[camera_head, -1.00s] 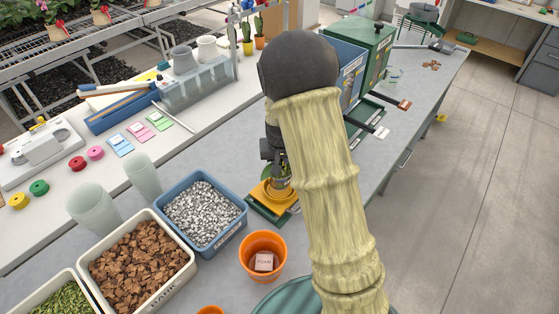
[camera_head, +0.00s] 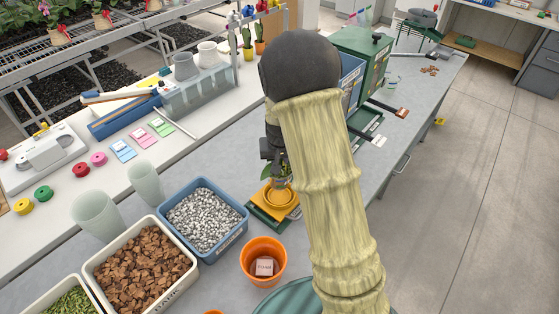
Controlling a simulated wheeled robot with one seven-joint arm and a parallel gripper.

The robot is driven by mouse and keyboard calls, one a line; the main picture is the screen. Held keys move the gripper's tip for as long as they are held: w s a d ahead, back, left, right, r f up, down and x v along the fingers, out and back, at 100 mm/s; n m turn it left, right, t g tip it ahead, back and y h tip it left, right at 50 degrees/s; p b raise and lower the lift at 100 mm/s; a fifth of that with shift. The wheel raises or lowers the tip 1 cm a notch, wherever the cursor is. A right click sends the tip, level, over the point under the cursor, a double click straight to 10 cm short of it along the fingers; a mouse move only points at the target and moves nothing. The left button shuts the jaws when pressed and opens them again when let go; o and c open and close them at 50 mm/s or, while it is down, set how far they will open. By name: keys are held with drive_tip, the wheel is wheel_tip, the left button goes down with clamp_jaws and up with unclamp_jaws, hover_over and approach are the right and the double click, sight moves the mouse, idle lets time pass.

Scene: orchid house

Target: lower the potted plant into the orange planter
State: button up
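The orange planter (camera_head: 263,246) stands upright on the grey bench, with a pale labelled block (camera_head: 264,267) inside. My gripper (camera_head: 279,176) is beyond the planter, over a yellow saucer (camera_head: 281,204) on a green tray (camera_head: 262,223). Green leaves of the potted plant (camera_head: 268,172) show right at my gripper. Most of the plant and its pot are hidden by my gripper and arm. The fingers are too small and covered to show whether they are closed on the pot.
A blue tub of grey gravel (camera_head: 243,218) stands left of the planter and saucer, with a white bark tub (camera_head: 190,274) nearer. Two pale cups (camera_head: 97,215) stand behind the tubs. A green box (camera_head: 376,62) stands farther back. Bare bench lies between tub and planter.

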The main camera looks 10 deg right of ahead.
drive_tip(key=shift+r+p, duration=1.9)
drive_tip(key=shift+r, duration=0.75)
drive_tip(key=shift+f, duration=0.3)
drive_tip(key=shift+r, duration=0.1)
drive_tip(key=s+a, duration=0.3)
drive_tip(key=s, duration=0.5)
drive_tip(key=shift+a, duration=0.2)
